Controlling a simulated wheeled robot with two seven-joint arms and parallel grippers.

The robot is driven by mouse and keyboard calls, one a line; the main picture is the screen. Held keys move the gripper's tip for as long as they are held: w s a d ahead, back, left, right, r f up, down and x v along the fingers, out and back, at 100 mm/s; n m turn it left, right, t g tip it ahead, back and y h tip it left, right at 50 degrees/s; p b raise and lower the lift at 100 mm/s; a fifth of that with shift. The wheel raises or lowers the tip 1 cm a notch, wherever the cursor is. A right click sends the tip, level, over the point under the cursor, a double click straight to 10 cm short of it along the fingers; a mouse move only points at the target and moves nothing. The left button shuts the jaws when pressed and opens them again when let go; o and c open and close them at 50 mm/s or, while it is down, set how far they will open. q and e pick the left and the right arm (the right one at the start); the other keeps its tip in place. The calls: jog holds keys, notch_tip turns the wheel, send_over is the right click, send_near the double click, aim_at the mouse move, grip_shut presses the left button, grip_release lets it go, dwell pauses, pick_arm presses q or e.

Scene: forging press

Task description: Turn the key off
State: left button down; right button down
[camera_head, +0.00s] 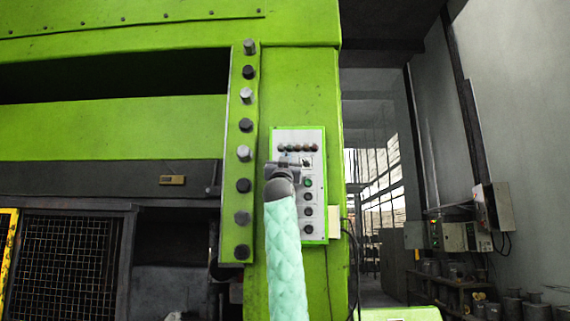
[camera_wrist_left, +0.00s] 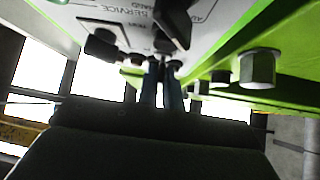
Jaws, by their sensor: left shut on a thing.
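The control panel (camera_head: 315,226) is a pale plate with a green edge on the press column, carrying a row of dark knobs, a green button and several dark buttons. My left gripper (camera_head: 290,162) is at the upper part of this panel and hides some of it. In the left wrist view the gripper's narrow fingers (camera_wrist_left: 162,84) are shut at the panel face, close to a black selector knob (camera_wrist_left: 172,22) and "SERVICE" lettering. They are closed on the small key, which is mostly hidden between them; its angle cannot be told. My right gripper is out of view.
The green press column (camera_head: 300,90) surrounds the panel. A bar with several large bolts (camera_head: 243,153) stands just left of it. A dark mesh guard (camera_head: 65,265) is at lower left. An open passage with wall boxes (camera_head: 455,237) lies to the right.

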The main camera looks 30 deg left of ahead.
pick_arm(q)
jog(key=shift+d+n+g+y, duration=0.1)
jog(key=shift+n+g+y, duration=0.4)
jog(key=shift+n+y, duration=0.6)
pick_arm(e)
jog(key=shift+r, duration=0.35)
pick_arm(q)
jog(key=shift+n+g+y, duration=0.3)
jog(key=shift+n+y, duration=0.1)
jog(key=shift+n, duration=0.2)
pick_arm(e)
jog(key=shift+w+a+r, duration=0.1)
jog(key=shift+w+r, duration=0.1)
pick_arm(q)
jog(key=c, duration=1.6)
grip_release()
jog(key=shift+o, duration=0.2)
jog(key=shift+w, duration=0.1)
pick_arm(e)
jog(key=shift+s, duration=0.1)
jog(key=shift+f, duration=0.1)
